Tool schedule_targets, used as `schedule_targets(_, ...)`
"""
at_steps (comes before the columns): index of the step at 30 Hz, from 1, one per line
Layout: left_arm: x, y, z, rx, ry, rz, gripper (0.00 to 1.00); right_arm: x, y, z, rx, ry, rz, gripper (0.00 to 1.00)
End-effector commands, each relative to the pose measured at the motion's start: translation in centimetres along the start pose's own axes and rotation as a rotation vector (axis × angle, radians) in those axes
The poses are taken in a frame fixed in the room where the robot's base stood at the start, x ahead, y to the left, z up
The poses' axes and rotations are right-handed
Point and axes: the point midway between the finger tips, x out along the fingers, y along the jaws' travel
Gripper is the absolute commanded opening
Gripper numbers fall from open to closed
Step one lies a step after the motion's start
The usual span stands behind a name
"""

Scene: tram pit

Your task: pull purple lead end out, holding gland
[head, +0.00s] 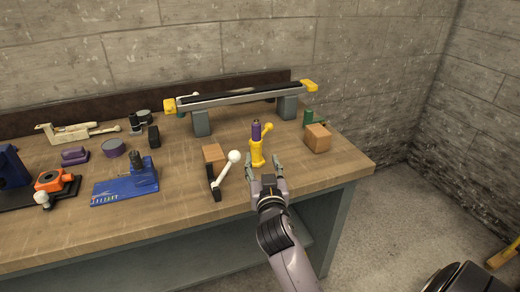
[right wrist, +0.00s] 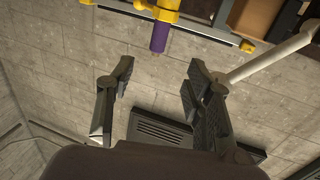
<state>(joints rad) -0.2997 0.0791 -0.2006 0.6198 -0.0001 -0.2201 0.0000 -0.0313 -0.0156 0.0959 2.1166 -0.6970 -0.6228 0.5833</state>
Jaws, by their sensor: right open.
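The yellow gland (head: 257,155) stands upright near the front edge of the workbench, with a small yellow side arm ending in a knob. The purple lead end (head: 256,132) sticks up from its top. In the right wrist view the purple lead end (right wrist: 159,38) shows at the top, beside part of the yellow gland (right wrist: 165,5). My right gripper (head: 265,165) is open and empty, just in front of the gland. In the right wrist view the fingers of this gripper (right wrist: 160,70) are spread with nothing between them. My left gripper is not in view.
A white-knobbed lever (head: 234,157) stands left of the gland; a wooden block (head: 317,138) sits to its right. Behind is a long rail on grey supports (head: 245,97). A blue fixture (head: 125,185) and an orange clamp (head: 49,181) lie further left.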

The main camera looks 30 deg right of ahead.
Motion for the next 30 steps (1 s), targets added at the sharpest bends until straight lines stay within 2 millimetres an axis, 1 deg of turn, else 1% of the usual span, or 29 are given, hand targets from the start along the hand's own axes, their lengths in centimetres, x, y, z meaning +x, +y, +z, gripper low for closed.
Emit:
schedule_targets(4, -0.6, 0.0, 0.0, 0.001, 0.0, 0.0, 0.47, 2.4, 0.1, -0.3, -0.003, 0.0, 0.001, 0.47)
schedule_targets(15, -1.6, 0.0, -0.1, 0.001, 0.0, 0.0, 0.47, 9.8, 0.1, -0.1, -0.004, -0.003, 0.001, 0.47)
schedule_targets(21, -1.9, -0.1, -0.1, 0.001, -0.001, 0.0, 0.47, 13.5, 0.1, -0.1, -0.002, -0.003, 0.001, 0.47)
schedule_targets(25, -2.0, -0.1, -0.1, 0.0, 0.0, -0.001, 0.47, 15.2, 0.0, 0.1, -0.002, -0.004, 0.001, 0.47)
schedule_targets(30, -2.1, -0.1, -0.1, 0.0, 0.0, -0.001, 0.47, 16.3, 0.1, 0.1, -0.002, -0.005, 0.0, 0.47)
